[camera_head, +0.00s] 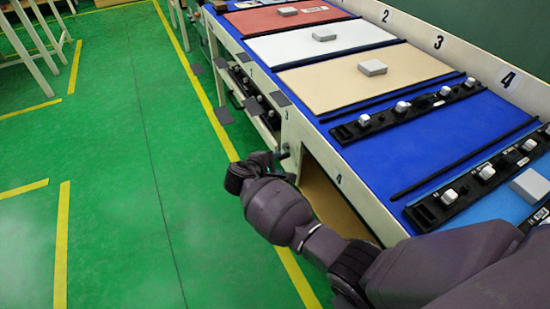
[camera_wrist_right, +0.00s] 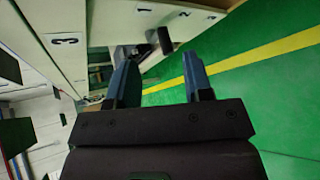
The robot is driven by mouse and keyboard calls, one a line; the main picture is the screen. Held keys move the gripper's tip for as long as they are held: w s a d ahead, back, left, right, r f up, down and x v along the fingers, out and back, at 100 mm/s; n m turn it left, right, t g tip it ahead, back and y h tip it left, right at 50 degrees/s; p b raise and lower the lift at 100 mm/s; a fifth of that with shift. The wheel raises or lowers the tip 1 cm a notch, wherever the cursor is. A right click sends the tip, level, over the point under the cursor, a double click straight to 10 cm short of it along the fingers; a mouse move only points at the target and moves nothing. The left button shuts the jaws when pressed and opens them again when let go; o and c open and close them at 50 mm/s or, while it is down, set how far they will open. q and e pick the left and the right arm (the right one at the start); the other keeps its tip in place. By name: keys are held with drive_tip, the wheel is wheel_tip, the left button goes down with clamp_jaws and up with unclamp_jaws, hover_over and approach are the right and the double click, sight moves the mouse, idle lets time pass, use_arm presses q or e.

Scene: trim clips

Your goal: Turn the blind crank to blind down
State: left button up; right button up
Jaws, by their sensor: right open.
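The crank is likely the small dark handle (camera_wrist_right: 165,40) on the bench front in the right wrist view, standing beyond my fingertips. In the head view a small dark part (camera_head: 283,152) sticks out from the bench front, just beyond my right gripper. My right gripper (camera_wrist_right: 160,60) is open, with its two blue fingers apart and nothing seen between them. In the head view its dark body (camera_head: 247,172) is beside the bench front and its fingers cannot be made out. The blind itself cannot be clearly picked out. My left gripper is not in view.
The long bench has a pale numbered front edge (camera_head: 345,185) and a blue top (camera_head: 400,150) with coloured panels, grey blocks and black clip strips. Below it, dark parts sit on a shelf (camera_head: 255,95).

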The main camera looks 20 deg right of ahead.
sight(278, 159)
drive_tip(key=shift+w+a+f+n+g+h+b, duration=0.7)
drive_tip(key=shift+w+a+f+h+b, duration=1)
drive_tip(key=shift+w+f+b, duration=0.6)
drive_tip(key=b+x, duration=0.2)
drive_tip(key=x, duration=0.7)
drive_tip(key=shift+s+r, duration=0.1)
drive_tip(key=shift+w+d+b, duration=0.3)
drive_tip(key=shift+d+b, duration=0.1)
drive_tip(key=shift+d, duration=0.25)
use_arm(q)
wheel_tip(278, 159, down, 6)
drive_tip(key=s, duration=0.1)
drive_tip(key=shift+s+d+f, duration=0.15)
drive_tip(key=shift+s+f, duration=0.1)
